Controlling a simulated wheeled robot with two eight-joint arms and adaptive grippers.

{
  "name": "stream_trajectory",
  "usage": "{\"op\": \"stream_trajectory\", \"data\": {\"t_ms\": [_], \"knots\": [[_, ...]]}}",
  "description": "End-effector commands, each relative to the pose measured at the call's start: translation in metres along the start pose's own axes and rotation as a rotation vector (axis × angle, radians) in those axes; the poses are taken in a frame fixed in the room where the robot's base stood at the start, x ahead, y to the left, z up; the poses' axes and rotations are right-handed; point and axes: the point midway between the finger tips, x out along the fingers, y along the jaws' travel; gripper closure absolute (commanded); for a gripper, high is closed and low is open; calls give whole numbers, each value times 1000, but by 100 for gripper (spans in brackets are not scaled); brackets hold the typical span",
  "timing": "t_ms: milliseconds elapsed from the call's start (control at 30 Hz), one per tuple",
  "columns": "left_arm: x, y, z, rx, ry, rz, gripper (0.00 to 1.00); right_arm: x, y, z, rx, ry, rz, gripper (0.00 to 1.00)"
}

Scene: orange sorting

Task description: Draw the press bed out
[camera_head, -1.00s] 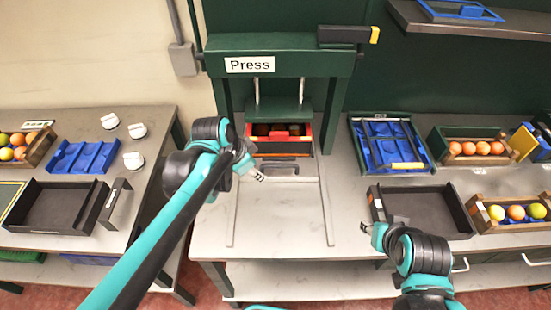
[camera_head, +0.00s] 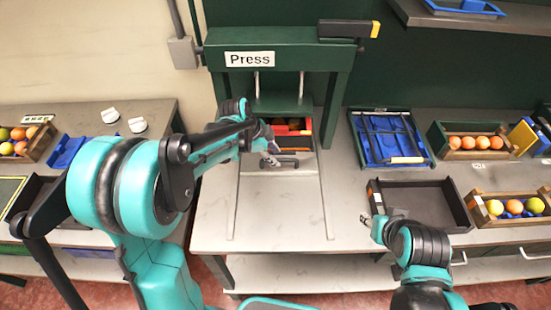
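The green press (camera_head: 290,58) with its "Press" label stands at the back of the middle table. Its bed (camera_head: 302,139) is under the press plate, with red and orange parts partly hidden by my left arm. A dark bar handle (camera_head: 287,162) is at the bed's front. My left gripper (camera_head: 272,158) is at the left end of this handle; its fingers are small and partly overlap it, so I cannot tell whether they grip it. My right gripper (camera_head: 372,219) is low at the right, near a black tray, away from the press, and its fingers look apart.
Two rails (camera_head: 326,205) run forward over bare tabletop in front of the press. At the right are a black tray (camera_head: 468,212), a blue rack in a green frame (camera_head: 429,150) and fruit crates (camera_head: 481,216).

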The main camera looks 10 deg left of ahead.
Motion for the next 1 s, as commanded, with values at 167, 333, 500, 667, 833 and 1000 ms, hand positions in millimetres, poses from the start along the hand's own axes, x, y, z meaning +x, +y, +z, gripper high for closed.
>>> {"op": "stream_trajectory", "data": {"t_ms": [167,333,500,667,833,1000], "knots": [[14,0,0,-1,0,0,66,4,0,2,0,0,0,60],[15,0,0,-2,0,-1,66,3,0,2,0,0,0,60],[15,0,0,-2,-1,-1,84,3,0,2,0,0,0,60],[15,0,0,-2,-1,-1,100,3,0,2,0,0,0,60],[15,1,0,-2,-1,-1,100,3,0,2,0,0,0,60],[12,12,-1,-2,-1,0,100,3,0,2,0,0,0,60]]}}
